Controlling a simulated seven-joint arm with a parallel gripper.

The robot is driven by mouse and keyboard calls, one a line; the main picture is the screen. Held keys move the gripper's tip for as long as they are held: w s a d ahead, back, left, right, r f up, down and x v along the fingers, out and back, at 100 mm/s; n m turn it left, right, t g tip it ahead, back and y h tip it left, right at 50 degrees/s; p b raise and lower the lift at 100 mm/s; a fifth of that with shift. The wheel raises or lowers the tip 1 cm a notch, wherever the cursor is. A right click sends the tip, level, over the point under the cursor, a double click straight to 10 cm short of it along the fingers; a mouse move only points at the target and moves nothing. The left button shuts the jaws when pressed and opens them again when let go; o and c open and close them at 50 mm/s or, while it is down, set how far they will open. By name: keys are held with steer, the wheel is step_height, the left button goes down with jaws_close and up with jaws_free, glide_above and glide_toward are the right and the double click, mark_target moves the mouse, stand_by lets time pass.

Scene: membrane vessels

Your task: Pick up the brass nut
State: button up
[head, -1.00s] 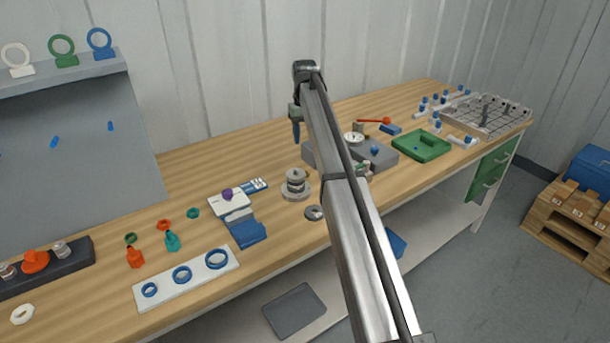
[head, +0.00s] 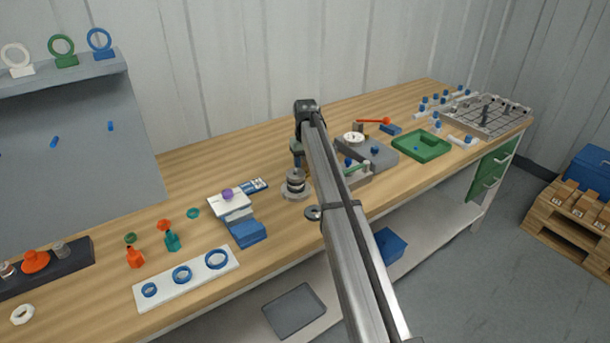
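I cannot clearly make out the brass nut in the head view; it may be too small or hidden by my arm. My gripper (head: 297,163) points down just above and behind a round steel vessel (head: 295,184) on a grey base. The fingertips are small and partly covered by the vessel's top. I cannot tell whether they are apart or hold anything. A flat grey ring (head: 312,213) with a dark centre lies near the table's front edge, beside my arm.
A grey block with a dial (head: 354,137) and a green tray (head: 422,146) stand to the right of my arm. A blue block (head: 248,234) and a white plate with blue rings (head: 187,278) lie to the left. Bare wooden tabletop (head: 215,165) shows at the back left.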

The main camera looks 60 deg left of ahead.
steer(key=shift+f, duration=0.85)
steer(key=shift+c, duration=0.4)
steer(key=c, duration=0.7)
